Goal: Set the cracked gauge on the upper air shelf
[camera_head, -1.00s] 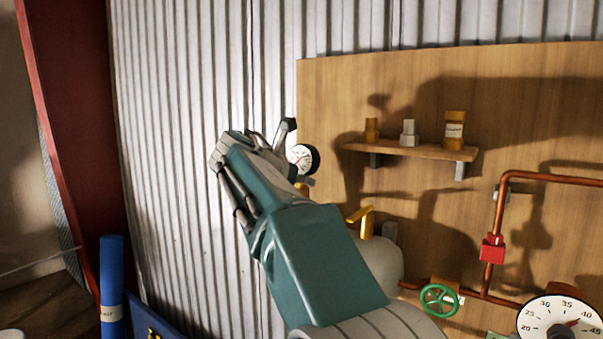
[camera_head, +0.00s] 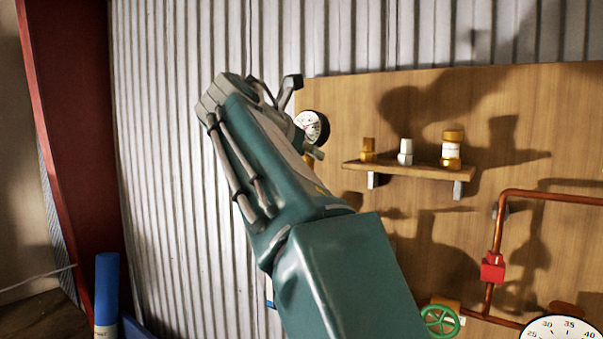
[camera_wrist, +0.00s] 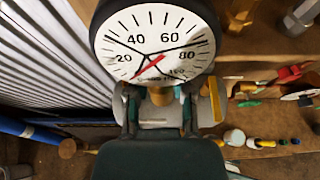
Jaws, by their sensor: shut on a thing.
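My gripper (camera_head: 299,120) is shut on the cracked gauge (camera_head: 314,127), a round white dial with a black rim and a red needle. In the wrist view the gauge (camera_wrist: 155,45) fills the top middle, with dark crack-like lines across its face and a brass stem between my fingers (camera_wrist: 160,103). The upper air shelf (camera_head: 404,171) is a short wooden ledge on the plywood board. The gauge is held in the air left of the shelf, apart from it in the picture and a little above its level. My arm hides part of the board's left edge.
On the shelf stand a brass fitting (camera_head: 368,151), a grey fitting (camera_head: 405,152) and a yellow labelled bottle (camera_head: 452,149). Below are a copper pipe (camera_head: 497,240), a red valve block (camera_head: 492,268), a green handwheel (camera_head: 440,321) and a large gauge (camera_head: 562,328).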

